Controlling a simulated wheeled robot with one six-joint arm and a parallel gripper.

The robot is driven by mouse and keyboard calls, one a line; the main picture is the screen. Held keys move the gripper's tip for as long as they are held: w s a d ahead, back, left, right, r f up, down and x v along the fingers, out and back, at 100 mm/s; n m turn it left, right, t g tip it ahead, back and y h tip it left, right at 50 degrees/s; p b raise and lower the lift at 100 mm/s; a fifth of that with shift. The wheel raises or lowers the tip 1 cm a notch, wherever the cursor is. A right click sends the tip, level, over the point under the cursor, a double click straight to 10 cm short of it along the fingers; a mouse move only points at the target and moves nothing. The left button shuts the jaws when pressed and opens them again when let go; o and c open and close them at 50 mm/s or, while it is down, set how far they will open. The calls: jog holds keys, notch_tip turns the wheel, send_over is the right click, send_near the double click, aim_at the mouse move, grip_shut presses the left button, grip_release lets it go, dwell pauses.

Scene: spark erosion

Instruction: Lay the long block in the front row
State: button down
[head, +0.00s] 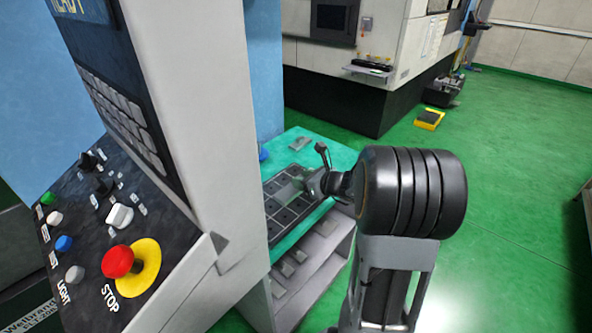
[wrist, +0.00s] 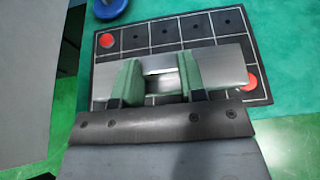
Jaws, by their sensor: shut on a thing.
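The long grey metal block (wrist: 222,66) lies crosswise in my gripper (wrist: 160,78), whose green fingers are shut on its middle part. The block is over the black gridded mat (wrist: 130,60), covering much of its nearer cells. I cannot tell whether it touches the mat. The far row of cells shows uncovered, with a red disc (wrist: 107,40) at its left end. Another red disc (wrist: 248,82) shows at the near right, beside the block's right end. In the head view, my gripper (head: 305,185) is over the mat (head: 283,212), and the block is hard to make out there.
The mat lies on a teal tabletop (head: 330,158). A grey metal piece (head: 300,143) lies at its back. A round blue object (wrist: 108,8) is beyond the mat's left corner. Several grey pieces (head: 290,265) sit on a lower shelf. A control panel (head: 95,215) stands close on the left.

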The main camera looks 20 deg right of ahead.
jog(key=shift+w, duration=0.15)
jog(key=shift+f+b, duration=3.3)
jog(key=shift+f, duration=0.45)
jog(key=c, duration=0.6)
grip_release()
jog(key=shift+f, duration=0.1)
notch_tip(320, 180, up, 11)
jog(key=p, duration=0.9)
jog(key=shift+a, duration=0.1)
